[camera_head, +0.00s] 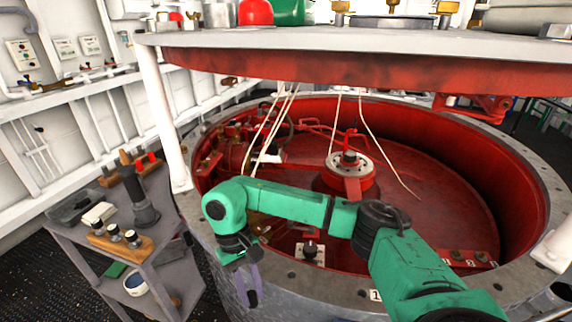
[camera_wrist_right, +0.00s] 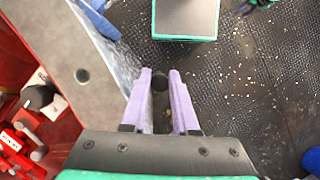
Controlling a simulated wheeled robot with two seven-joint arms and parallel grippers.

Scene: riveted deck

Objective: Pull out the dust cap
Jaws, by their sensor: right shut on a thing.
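My right gripper (camera_head: 247,287) hangs past the rim of the big red drum (camera_head: 525,150), over its outer left side, with its purple fingers pointing down. In the right wrist view the fingers (camera_wrist_right: 160,84) are nearly together, with a small dark round piece (camera_wrist_right: 160,83) between their tips. It looks like a dust cap, but its far side is hidden. A light square plate with a black knob (camera_head: 310,249) sits on the near side of the drum; a similar one (camera_wrist_right: 38,97) shows at the left of the wrist view. My left gripper is not in view.
A grey cart (camera_head: 75,235) at the left carries a dark upright tool (camera_head: 140,195), a wooden block with knobs (camera_head: 120,243) and a white cup (camera_head: 136,284) below. A round raised cover (camera_head: 350,42) on a white post (camera_head: 160,110) overhangs the drum. Thin ropes hang inside.

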